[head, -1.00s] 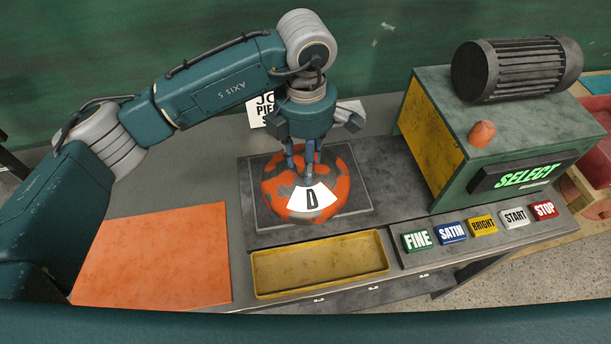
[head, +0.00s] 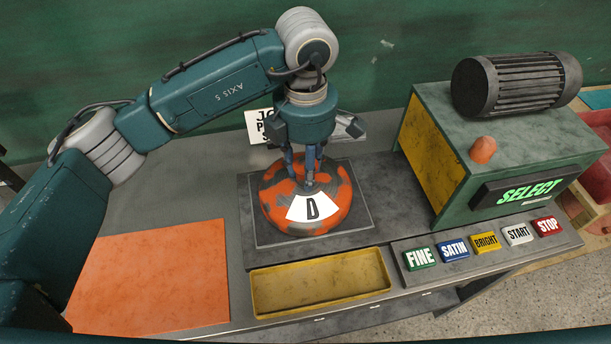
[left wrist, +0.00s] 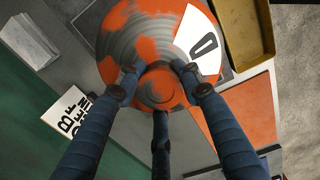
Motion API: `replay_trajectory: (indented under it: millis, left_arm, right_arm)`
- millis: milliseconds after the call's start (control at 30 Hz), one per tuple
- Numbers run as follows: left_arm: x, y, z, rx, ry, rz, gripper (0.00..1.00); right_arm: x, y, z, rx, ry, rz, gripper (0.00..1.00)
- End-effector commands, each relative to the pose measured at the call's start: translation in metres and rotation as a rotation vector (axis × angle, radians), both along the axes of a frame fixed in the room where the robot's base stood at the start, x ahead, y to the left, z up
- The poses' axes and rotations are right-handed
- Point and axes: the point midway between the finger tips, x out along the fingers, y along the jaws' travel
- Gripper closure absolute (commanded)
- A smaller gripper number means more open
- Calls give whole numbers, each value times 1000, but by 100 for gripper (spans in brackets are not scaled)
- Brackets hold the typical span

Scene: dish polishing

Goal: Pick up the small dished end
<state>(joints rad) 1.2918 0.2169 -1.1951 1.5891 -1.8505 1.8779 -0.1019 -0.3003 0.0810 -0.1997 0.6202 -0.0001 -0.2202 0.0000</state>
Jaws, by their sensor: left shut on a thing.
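The small dished end (head: 344,198) is a round dome, patchy orange and grey, with a white label marked D. It is over a dark square plate (head: 350,226) on the bench; whether it is just clear of the plate is hard to tell. My left gripper (head: 309,183) comes down from above, its fingers shut around the knob at the top of the dome. In the left wrist view the fingers (left wrist: 160,85) close on this orange-grey knob, with the dome (left wrist: 130,40) spreading beneath. My right gripper is not in view.
An empty yellow tray (head: 320,309) lies in front of the plate, and an orange mat (head: 155,275) at left. To the right are a button panel (head: 480,262) and a green machine (head: 510,140) with a motor and a lit SELECT display. A printed card (head: 257,125) stands behind.

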Motion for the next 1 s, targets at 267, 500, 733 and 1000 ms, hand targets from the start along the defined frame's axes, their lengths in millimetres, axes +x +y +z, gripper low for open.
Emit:
replay_trajectory:
  millis: [267,500,733,1000]
  left_arm:
    - [2,-1,60,-3,-11,0,100]
    - [2,0,117,-2,-10,2,100]
    - [1,0,154,-2,-6,3,100]
    - [0,0,174,-1,-3,0,100]
  right_arm:
    - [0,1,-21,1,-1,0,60]
    - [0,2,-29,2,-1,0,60]
    - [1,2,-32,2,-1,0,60]
    - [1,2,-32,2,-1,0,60]
